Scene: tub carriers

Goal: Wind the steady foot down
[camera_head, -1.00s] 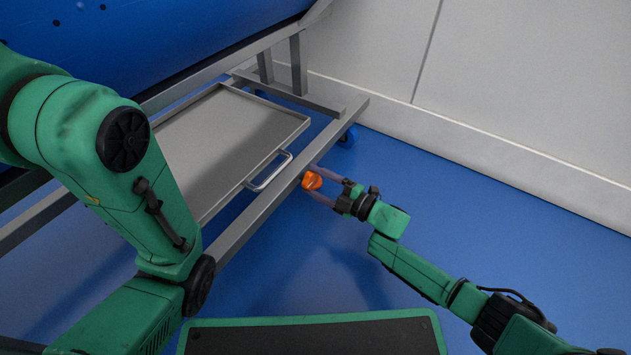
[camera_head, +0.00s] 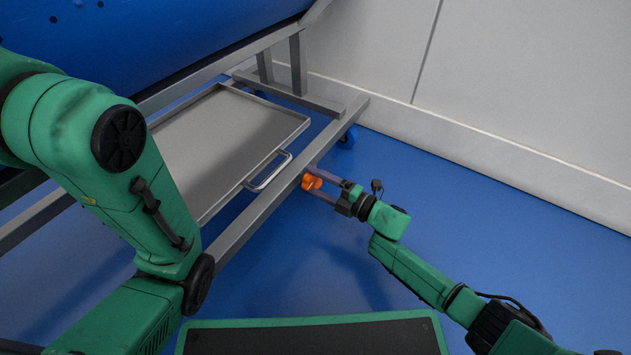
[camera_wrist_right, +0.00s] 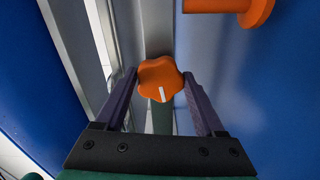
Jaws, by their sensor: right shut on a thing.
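An orange lobed knob (camera_head: 310,182) sits at the outer side of the grey frame's lower rail. In the right wrist view the knob (camera_wrist_right: 158,76) shows face on, with a white line pointing down and slightly right. My right gripper (camera_head: 314,181) is shut on the knob, one finger on each side of it. The wrist view shows both fingers (camera_wrist_right: 160,88) against the knob's sides. The steady foot itself cannot be made out. My left arm shows at the left of the head view, but its gripper is out of the picture.
A grey metal tray (camera_head: 225,135) with a handle (camera_head: 269,171) rests on the frame (camera_head: 258,213). A blue tub (camera_head: 150,40) is above it. An orange flanged part (camera_wrist_right: 240,8) shows upper right in the wrist view. Blue floor (camera_head: 480,220) lies clear toward the wall.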

